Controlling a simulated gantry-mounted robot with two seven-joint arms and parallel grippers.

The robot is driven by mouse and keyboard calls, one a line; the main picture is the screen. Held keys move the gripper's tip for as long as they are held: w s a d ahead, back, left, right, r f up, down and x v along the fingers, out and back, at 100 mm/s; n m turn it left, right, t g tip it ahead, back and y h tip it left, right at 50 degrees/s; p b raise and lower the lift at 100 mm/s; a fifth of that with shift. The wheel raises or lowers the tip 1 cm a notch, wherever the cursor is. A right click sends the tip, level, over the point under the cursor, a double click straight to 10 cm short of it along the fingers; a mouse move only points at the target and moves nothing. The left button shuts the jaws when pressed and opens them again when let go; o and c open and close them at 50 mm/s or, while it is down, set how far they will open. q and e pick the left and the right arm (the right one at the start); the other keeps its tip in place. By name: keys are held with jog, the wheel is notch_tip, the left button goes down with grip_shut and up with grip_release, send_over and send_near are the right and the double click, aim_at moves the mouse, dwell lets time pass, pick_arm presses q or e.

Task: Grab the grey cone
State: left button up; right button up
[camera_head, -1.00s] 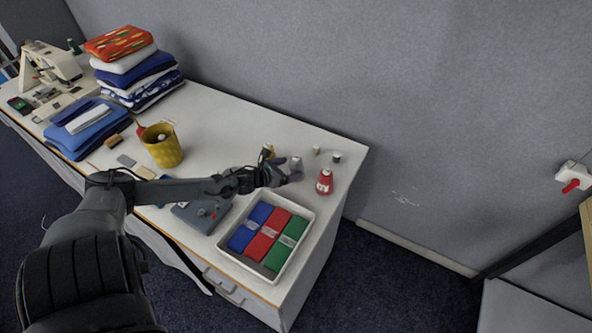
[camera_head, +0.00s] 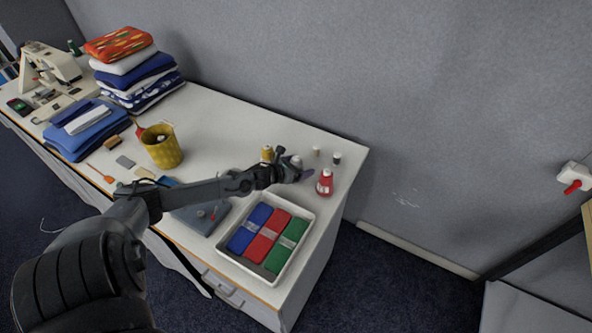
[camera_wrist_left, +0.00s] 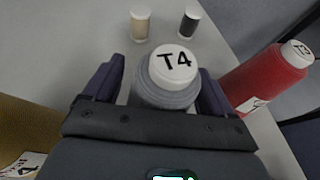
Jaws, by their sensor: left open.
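The grey cone (camera_wrist_left: 168,85) has a white top marked T4 and stands upright on the table. In the left wrist view it sits between the two fingers of my left gripper (camera_wrist_left: 155,95), which is open around it. A gap shows on the left side; on the right the finger is very close to the cone. In the head view the left gripper (camera_head: 297,170) reaches over the far right part of the table and mostly hides the grey cone. My right gripper is not in view.
A red cone (camera_head: 325,182) stands just right of the gripper and a yellow cone (camera_head: 267,154) to its left. Two small spools (camera_head: 337,158) stand behind. A white tray (camera_head: 308,217) of folded cloths lies in front. A yellow bucket (camera_head: 162,147) stands further left.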

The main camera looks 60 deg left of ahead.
pick_arm(q)
jog(key=shift+c, duration=0.4)
jog(key=c, duration=1.1)
jog(key=shift+r, duration=0.1)
